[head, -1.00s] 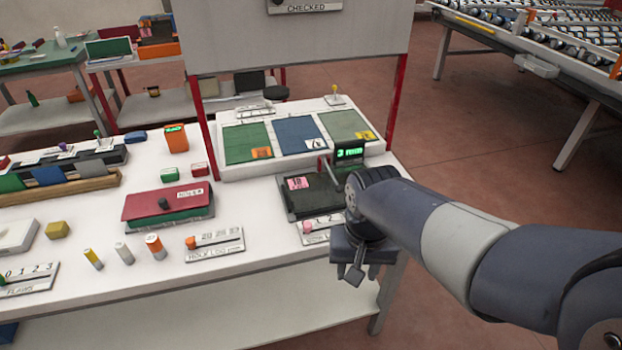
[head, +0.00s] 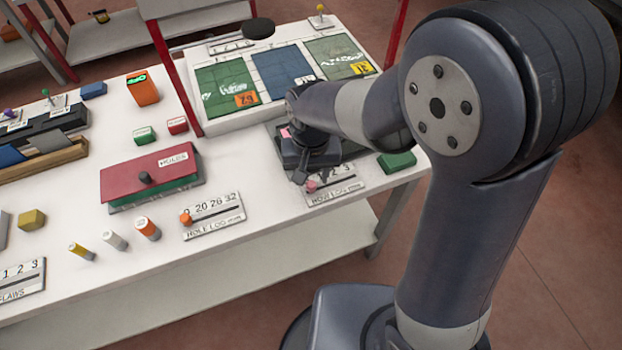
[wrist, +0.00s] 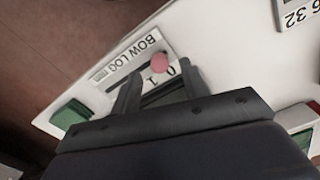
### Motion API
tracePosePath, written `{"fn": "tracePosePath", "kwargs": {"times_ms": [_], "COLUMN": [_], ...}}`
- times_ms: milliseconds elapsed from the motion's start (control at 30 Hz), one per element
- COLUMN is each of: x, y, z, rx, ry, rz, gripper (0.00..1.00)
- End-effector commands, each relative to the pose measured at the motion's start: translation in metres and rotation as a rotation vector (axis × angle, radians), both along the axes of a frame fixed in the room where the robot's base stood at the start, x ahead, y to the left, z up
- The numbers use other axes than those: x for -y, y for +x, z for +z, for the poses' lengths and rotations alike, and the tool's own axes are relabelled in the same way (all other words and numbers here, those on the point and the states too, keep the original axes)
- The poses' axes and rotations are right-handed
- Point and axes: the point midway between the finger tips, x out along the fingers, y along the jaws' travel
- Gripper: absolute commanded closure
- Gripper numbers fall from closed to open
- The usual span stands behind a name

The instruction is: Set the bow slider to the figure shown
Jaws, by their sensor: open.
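The bow slider is a white plate marked BOW LOG mm (wrist: 130,58) with a dark slot and a pink knob (wrist: 159,63). The plate (head: 336,190) lies at the bench's front right in the head view, its pink knob (head: 311,186) toward the left end of the scale. The knob sits near the 0 in the wrist view. My gripper (head: 302,177) is low over the plate's left end. In the wrist view my gripper (wrist: 163,82) is open, its fingers on either side of the knob's area; contact cannot be told. The gauge display is hidden behind my arm.
The orange-knobbed hole slider (head: 213,215) lies left of the bow slider. A red-lidded HOLES box (head: 150,176) stands behind it. A green block (head: 397,163) stands at the bench's right edge. Coloured panels (head: 226,88) lie at the back.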

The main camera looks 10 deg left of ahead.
Motion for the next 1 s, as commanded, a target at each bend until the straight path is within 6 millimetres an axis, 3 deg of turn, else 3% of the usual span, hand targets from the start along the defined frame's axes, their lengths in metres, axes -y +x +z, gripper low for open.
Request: {"fn": "tracePosePath", "kwargs": {"times_ms": [200,600,1000], "x": [0.001,0.0,0.0], "y": [0.0,0.0,0.0], "z": [-0.028,-0.035,-0.034], "rx": [-0.002,0.001,0.001], "ry": [-0.001,0.0,0.0], "rz": [0.0,0.0,0.0], "gripper": [0.57,0.57,0.9]}}
